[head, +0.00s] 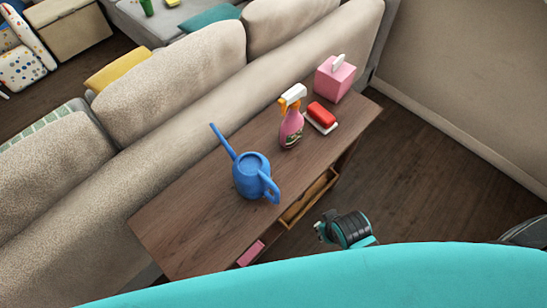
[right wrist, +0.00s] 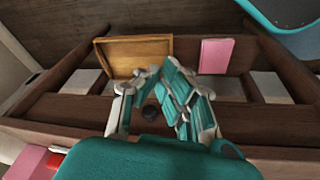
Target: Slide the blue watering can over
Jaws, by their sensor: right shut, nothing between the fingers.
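The blue watering can (head: 252,176) stands upright on the dark wooden console table (head: 185,215) in the head view. Its spout points to the upper left and its handle is toward the table's front edge, at the lower right. My right gripper (head: 325,229) is off the front side of the table, to the lower right of the can and apart from it. In the right wrist view its teal and white fingers (right wrist: 153,75) are shut and empty, facing the table's lower shelf. The can does not show in the right wrist view. My left gripper is not in view.
A pink spray bottle (head: 291,125), a red sponge (head: 321,115) on a white dish and a pink tissue box (head: 335,78) stand right of the can. The tabletop left of it is clear. A wooden tray (right wrist: 103,58) and pink book (right wrist: 215,56) lie below. A sofa (head: 180,85) backs the table.

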